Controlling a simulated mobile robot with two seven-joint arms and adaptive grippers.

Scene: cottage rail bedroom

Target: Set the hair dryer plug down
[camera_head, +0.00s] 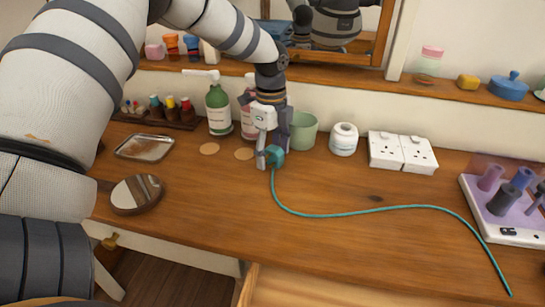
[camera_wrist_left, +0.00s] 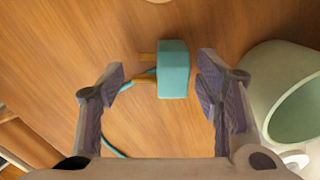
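The teal hair dryer plug (camera_head: 275,156) is at the wooden tabletop in front of the green cup. In the left wrist view the plug (camera_wrist_left: 173,70) lies between my fingers, its brass pins pointing left. My left gripper (camera_head: 268,158) points down around it. In the left wrist view this gripper (camera_wrist_left: 160,88) is open, with a clear gap to the left finger and a narrow one to the right. The plug seems to rest on the wood, though contact is hard to tell. Its teal cord (camera_head: 370,211) runs right across the table. My right gripper is not in view.
The green cup (camera_head: 303,132) stands close beside the gripper, with a white jar (camera_head: 343,139) and white sockets (camera_head: 402,153) further right. Pump bottles (camera_head: 218,110) stand behind left. A purple-topped holder (camera_head: 505,205) is at far right. The front middle is clear except for the cord.

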